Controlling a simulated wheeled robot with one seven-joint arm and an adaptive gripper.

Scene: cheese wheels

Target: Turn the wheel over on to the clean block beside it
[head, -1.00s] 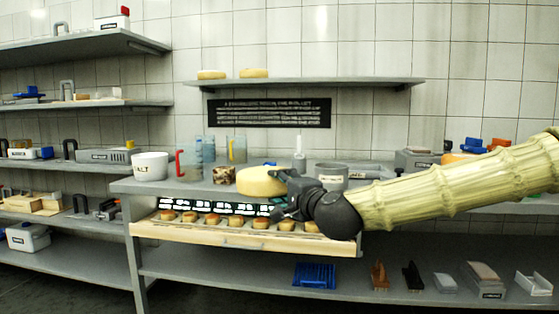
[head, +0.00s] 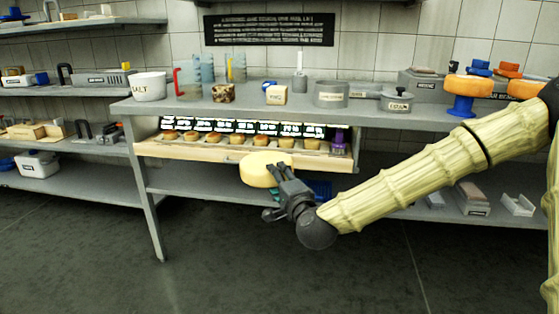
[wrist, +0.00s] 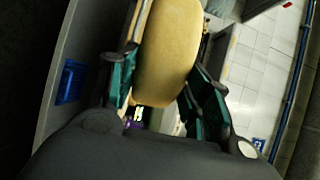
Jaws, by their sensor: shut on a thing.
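The pale yellow cheese wheel (head: 259,168) is held out in front of the bench, below the bench top and in front of the drawer's front edge. My gripper (head: 279,173) is shut on its right side. In the wrist view the wheel (wrist: 168,50) sits between the two green-padded fingers of my gripper (wrist: 166,72). In the head view the wheel looks roughly level. On the bench top stand a pale, labelled block (head: 275,96) and, left of it, a brown mottled block (head: 223,93). The wheel touches neither block.
The bench top (head: 190,103) also holds a salt tub (head: 149,86), jugs (head: 207,68), a grey pot (head: 331,95) and an orange wheel on a blue stand (head: 465,90). An open drawer (head: 200,155) of small rounds juts out below. The floor in front is clear.

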